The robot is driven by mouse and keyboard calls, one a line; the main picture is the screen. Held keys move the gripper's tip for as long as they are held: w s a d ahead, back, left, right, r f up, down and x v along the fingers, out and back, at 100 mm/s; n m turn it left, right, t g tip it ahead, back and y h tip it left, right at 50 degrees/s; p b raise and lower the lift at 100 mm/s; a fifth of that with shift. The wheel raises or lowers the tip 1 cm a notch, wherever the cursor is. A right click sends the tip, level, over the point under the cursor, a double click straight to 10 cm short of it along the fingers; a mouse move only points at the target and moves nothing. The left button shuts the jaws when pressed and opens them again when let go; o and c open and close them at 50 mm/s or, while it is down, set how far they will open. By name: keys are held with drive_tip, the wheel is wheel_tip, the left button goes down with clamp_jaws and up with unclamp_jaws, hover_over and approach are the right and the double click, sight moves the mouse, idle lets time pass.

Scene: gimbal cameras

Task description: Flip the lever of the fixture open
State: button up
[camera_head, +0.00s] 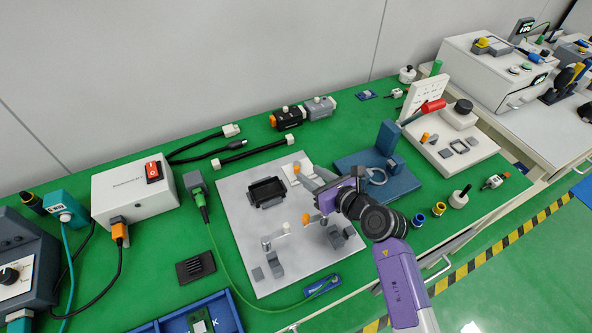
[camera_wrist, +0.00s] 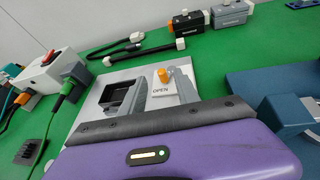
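The fixture is a light grey plate (camera_head: 236,213) on the green bench, with a black rectangular socket (camera_head: 267,191) that also shows in the wrist view (camera_wrist: 117,98). At its back edge is a white block with an orange knob (camera_head: 297,168). In the wrist view this knob (camera_wrist: 162,75) stands above the printed word OPEN. A second orange tip (camera_head: 305,218) and a pale lever arm with a white knob (camera_head: 285,227) are nearer the front. My gripper (camera_head: 312,179) appears open and empty, its grey fingers apart just in front of the OPEN block. Contact cannot be told.
A blue fixture (camera_head: 385,160) with an upright post stands right of the plate, close to my arm. A white power box (camera_head: 134,190) and a green cable lie left. Black connectors (camera_head: 287,118) are behind.

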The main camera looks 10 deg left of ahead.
sight(299, 168)
drive_tip(key=shift+d+f+n, duration=0.15)
drive_tip(key=shift+f+n, duration=0.15)
drive_tip(key=shift+n, duration=0.1)
drive_tip(key=shift+b+x, duration=0.85)
drive_tip(key=shift+x, duration=3.05)
drive_tip(key=shift+s, duration=0.1)
clamp_jaws()
